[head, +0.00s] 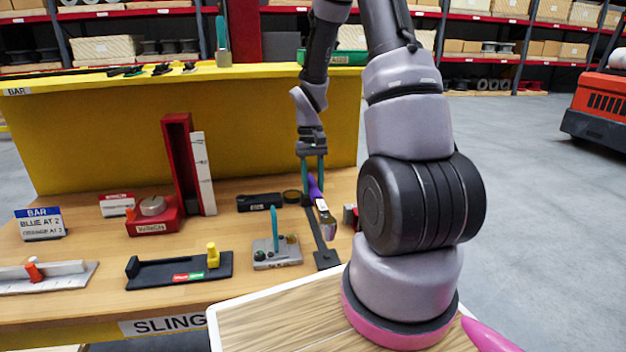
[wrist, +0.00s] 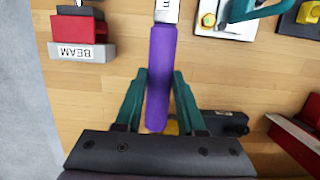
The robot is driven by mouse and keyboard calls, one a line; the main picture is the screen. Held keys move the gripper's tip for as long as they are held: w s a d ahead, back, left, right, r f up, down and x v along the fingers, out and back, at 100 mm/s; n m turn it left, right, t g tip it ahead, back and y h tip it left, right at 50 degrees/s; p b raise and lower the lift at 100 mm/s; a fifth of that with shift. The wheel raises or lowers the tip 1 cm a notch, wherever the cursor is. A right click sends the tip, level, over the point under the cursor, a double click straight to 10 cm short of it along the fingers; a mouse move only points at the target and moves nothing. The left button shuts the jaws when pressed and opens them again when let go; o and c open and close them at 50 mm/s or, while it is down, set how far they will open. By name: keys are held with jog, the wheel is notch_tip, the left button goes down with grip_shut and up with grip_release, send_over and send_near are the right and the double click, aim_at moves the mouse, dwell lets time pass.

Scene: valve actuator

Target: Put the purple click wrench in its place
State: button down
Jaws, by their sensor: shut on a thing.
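The purple click wrench (head: 314,188) has a purple handle and a silver-white end. My gripper (head: 313,172), with teal fingers pointing down, is shut on the handle above the bench, with the pale end towards the front. In the wrist view the purple handle (wrist: 160,75) runs between the two fingers (wrist: 158,98), with its pale end at the top edge. A dark flat strip (head: 321,240) lies on the bench below the wrench; I cannot tell whether it is the wrench's place. No label for the wrench's place is readable.
The wooden bench holds a grey plate with a teal post (head: 276,250), a black tray with a yellow peg (head: 180,268), a red upright stand (head: 178,165) and a black box (head: 259,202). A red-grey BEAM block (wrist: 82,50) is at upper left in the wrist view.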

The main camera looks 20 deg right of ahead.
aim_at(313, 196)
jog(key=shift+w+x, duration=0.2)
jog(key=shift+x, duration=0.8)
jog(key=shift+w+x, duration=0.2)
jog(key=shift+x, duration=0.75)
jog(key=shift+w+x, duration=0.25)
jog(key=shift+x, duration=0.95)
jog(key=shift+c, duration=2.2)
grip_release()
jog(key=shift+d, duration=0.1)
jog(key=v, duration=1)
jog(key=shift+r, duration=0.35)
